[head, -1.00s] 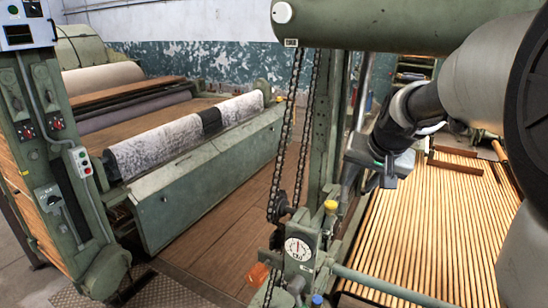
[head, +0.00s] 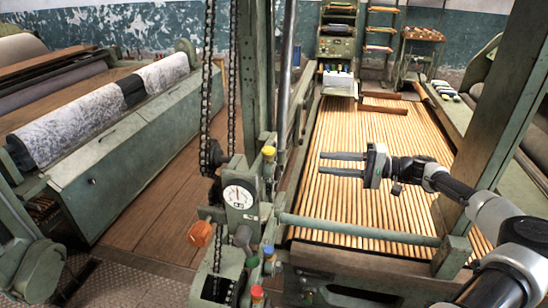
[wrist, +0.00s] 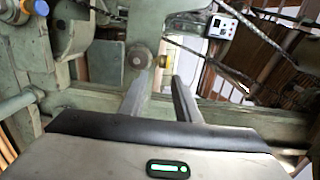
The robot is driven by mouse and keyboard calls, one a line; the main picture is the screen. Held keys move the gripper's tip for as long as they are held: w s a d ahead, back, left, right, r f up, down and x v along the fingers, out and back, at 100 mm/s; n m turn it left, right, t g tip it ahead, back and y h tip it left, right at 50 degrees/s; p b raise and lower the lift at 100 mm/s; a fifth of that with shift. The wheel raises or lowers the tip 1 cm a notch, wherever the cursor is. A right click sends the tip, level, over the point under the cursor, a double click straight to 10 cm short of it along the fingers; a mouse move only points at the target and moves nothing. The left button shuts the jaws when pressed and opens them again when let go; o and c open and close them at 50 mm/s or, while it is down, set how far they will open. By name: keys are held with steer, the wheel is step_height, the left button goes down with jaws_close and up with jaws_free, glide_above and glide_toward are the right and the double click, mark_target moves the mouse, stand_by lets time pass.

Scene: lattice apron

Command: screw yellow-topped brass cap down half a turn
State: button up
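The yellow-topped cap (head: 269,153) stands upright on the green machine post, right of the round dial, in the head view. In the wrist view a yellow part (wrist: 164,61), apparently this cap seen side-on, shows beyond and between the fingers, beside a round metal end. My gripper (head: 322,163) is open and empty. Its two parallel fingers point left, toward the cap, with a clear gap before it in the head view. The fingers also show in the wrist view (wrist: 161,78). The cap's brass body is too small to make out.
A blue-topped cap (head: 269,250), a green-topped cap (head: 252,261) and a red-topped cap (head: 257,293) sit lower on the machine. A chain (head: 207,80) hangs left of the dial (head: 238,197). A horizontal rail (head: 360,229) crosses below my gripper, above the slatted bed (head: 350,205).

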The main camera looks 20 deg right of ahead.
mark_target(268, 153)
steer(key=p+x, duration=0.2)
steer(key=x, duration=1.3)
steer(key=shift+w+r+t, duration=0.4)
steer(key=shift+w+r, duration=0.15)
steer(key=shift+r, duration=0.1)
steer(key=shift+c, duration=0.5)
jaws_close()
